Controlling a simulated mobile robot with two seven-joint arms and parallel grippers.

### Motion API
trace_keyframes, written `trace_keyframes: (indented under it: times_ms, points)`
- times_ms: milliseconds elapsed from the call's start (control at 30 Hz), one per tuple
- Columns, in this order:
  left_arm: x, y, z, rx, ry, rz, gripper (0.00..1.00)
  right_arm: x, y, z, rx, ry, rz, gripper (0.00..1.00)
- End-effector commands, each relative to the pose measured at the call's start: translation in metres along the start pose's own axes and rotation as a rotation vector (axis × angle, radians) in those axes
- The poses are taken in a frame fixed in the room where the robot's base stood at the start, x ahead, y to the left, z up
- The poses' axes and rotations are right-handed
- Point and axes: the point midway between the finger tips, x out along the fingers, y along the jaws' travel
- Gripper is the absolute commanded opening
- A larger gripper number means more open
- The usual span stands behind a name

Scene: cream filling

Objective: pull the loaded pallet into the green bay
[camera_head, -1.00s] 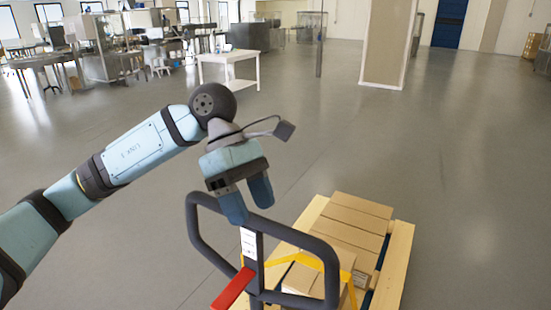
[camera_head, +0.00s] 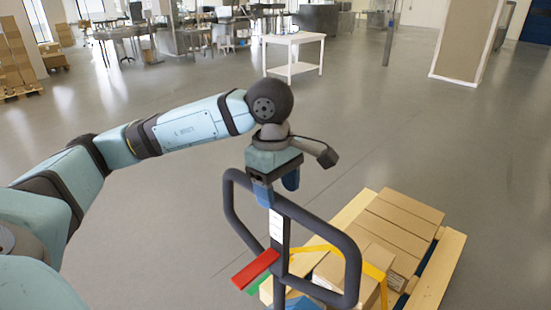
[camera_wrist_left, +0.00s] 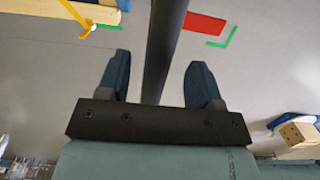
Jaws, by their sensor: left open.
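The loaded pallet (camera_head: 434,286) is pale wood and carries brown cartons (camera_head: 400,214) at the lower right of the head view. A pallet jack stands at its near end, with a dark looped handle (camera_head: 353,265) and a yellow bar (camera_head: 373,271). My left gripper (camera_head: 277,192) is open at the handle's top bar. In the left wrist view, the dark bar (camera_wrist_left: 166,42) runs between its blue fingers (camera_wrist_left: 157,78); contact is unclear. A green corner line (camera_wrist_left: 224,38) lies on the floor beside a red piece (camera_wrist_left: 203,24). My right gripper is not in view.
A white table (camera_head: 293,70) stands at the back, with a pale column (camera_head: 466,45) at the right. Stacked cartons (camera_head: 12,60) stand at the far left. A wooden block (camera_wrist_left: 298,133) shows at the lower right of the wrist view. The grey floor between is open.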

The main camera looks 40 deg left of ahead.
Motion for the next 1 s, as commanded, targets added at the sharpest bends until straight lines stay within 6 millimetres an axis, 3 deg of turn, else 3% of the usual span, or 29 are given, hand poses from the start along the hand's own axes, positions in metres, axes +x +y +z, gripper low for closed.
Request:
trace_keyframes:
  times_ms: [300,667,700,933,1000]
  points:
    - [0.042,0.0,0.0,-0.001,-0.001,-0.002,0.59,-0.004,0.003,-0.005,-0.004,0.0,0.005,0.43]
    - [0.048,0.0,0.0,-0.001,-0.001,0.001,0.59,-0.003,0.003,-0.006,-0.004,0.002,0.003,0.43]
    - [0.048,0.0,0.0,-0.001,-0.001,0.001,0.57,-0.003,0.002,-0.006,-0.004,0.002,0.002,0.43]
    - [0.048,0.0,0.0,-0.001,-0.001,0.001,0.04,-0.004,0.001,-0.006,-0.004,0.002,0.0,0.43]
    - [0.048,0.0,0.0,-0.001,-0.001,0.001,0.0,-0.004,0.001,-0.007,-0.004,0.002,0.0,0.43]
